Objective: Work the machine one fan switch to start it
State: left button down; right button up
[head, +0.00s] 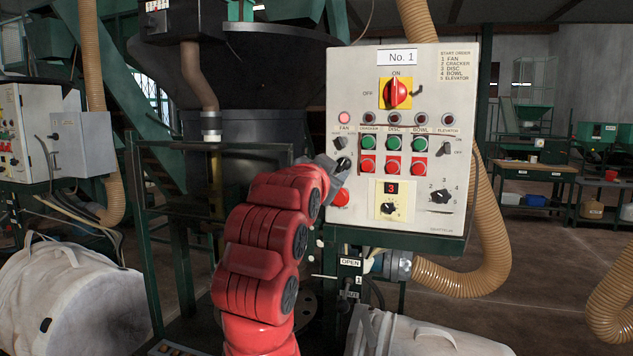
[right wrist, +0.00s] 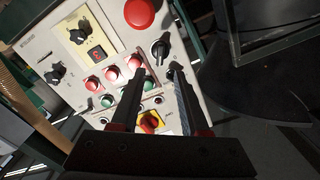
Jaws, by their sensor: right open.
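The machine one control panel (head: 310,232), marked "No. 1", stands upright in the head view. Its fan switch (head: 343,164) is a small black knob below the FAN label at the left edge, partly hidden by my right gripper (head: 333,161). In the right wrist view the fan switch (right wrist: 160,48) shows just past and between the two fingertips of my right gripper (right wrist: 154,67). The jaws are open and empty. Contact with the knob cannot be told. The fan lamp (head: 344,118) looks pale pink. My left gripper is out of view.
A red button (right wrist: 139,14) is close to the fan switch. The panel also holds green and red buttons, a yellow-backed red main switch (head: 396,92) and a number display (head: 390,188). A ribbed hose (head: 480,260) hangs right. White bags (head: 70,300) lie low.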

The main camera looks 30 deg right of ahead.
jog(key=v, duration=1.1)
